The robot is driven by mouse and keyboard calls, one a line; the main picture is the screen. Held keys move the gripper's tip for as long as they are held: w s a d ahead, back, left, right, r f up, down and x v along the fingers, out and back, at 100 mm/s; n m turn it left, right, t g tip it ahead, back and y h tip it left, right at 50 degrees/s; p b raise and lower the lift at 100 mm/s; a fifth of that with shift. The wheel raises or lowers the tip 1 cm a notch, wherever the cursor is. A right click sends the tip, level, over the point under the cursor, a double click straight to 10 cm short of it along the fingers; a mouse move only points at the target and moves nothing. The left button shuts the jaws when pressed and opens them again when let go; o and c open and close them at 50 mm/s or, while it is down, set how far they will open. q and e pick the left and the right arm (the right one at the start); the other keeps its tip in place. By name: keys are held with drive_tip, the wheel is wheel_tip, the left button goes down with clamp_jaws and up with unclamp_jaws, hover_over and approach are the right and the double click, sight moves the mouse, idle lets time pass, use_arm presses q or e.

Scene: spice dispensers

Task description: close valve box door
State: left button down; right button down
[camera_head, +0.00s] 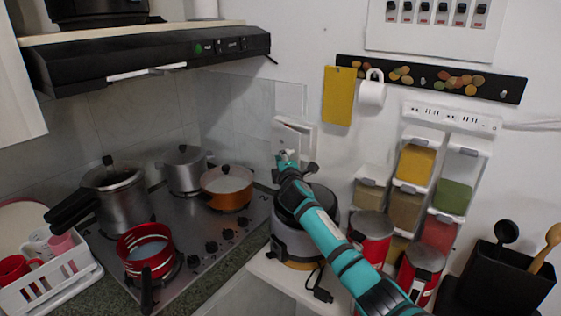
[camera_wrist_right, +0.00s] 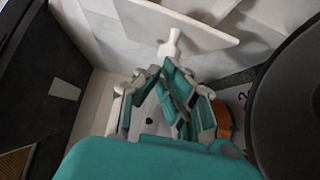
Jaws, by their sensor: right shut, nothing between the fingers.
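The white valve box (camera_head: 308,140) is on the wall behind the stove's right end. Its white door (camera_head: 293,126) stands out from the wall, tilted and partly open. In the wrist view a flat white panel, seemingly this door (camera_wrist_right: 190,22), lies beyond the fingers, with a white knob-like piece (camera_wrist_right: 169,47) below it. My right gripper (camera_head: 287,158) is shut and empty, just below the door. Its teal fingers also show in the wrist view (camera_wrist_right: 172,82). I cannot tell whether they touch the door or box. My left gripper is not in view.
A grey and black appliance (camera_head: 292,235) stands under my right arm. An orange pot (camera_head: 228,190) and other pots stand on the stove (camera_head: 215,262) to the left. Spice dispensers (camera_head: 415,163) and red canisters (camera_head: 370,235) stand to the right. A clear panel (camera_head: 240,105) is left of the box.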

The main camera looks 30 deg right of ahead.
sight(299, 153)
drive_tip(key=d, duration=0.5)
drive_tip(key=shift+s+f, duration=0.1)
drive_tip(key=shift+f, duration=0.05)
drive_tip(key=shift+d, duration=0.55)
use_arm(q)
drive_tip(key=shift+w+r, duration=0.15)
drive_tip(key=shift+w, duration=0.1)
use_arm(e)
drive_tip(key=shift+d, duration=0.1)
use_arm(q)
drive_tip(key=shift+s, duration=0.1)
use_arm(e)
drive_tip(key=shift+s+d+r, duration=0.1)
drive_tip(key=shift+r, duration=0.1)
drive_tip(key=shift+f, duration=0.1)
